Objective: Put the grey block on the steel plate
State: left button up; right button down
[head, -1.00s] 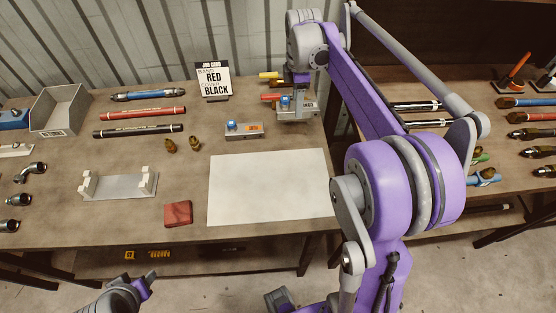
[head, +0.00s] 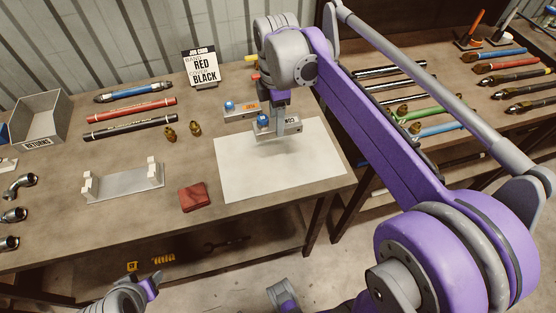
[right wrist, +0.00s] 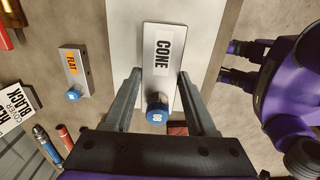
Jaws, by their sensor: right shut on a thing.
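The grey block (head: 277,130), marked CONE with a blue knob, is held by my right gripper (head: 282,112) over the back part of the pale flat steel plate (head: 285,170). In the right wrist view the grey block (right wrist: 160,50) lies between the two fingers of the right gripper (right wrist: 159,75), with the steel plate (right wrist: 122,25) behind it. It looks raised above the plate, but the gap is hard to judge. My left gripper (head: 152,287) is low at the front, away from the table; its fingers are too small to read.
A similar block marked FLAT (head: 242,111) stands just behind the plate, close to the held block. A red block (head: 194,198) lies left of the plate, near a grey cradle (head: 125,182). The plate's front half is clear.

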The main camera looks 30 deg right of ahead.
jog(key=shift+s+a+f, duration=0.1)
jog(key=shift+f, duration=0.15)
notch_tip(320, 180, down, 5)
jog(key=shift+f, duration=0.15)
jog(key=shift+f+b, duration=0.4)
jog(key=shift+f, duration=1.7)
jog(key=shift+f, duration=0.15)
jog(key=shift+c, duration=1)
grip_release()
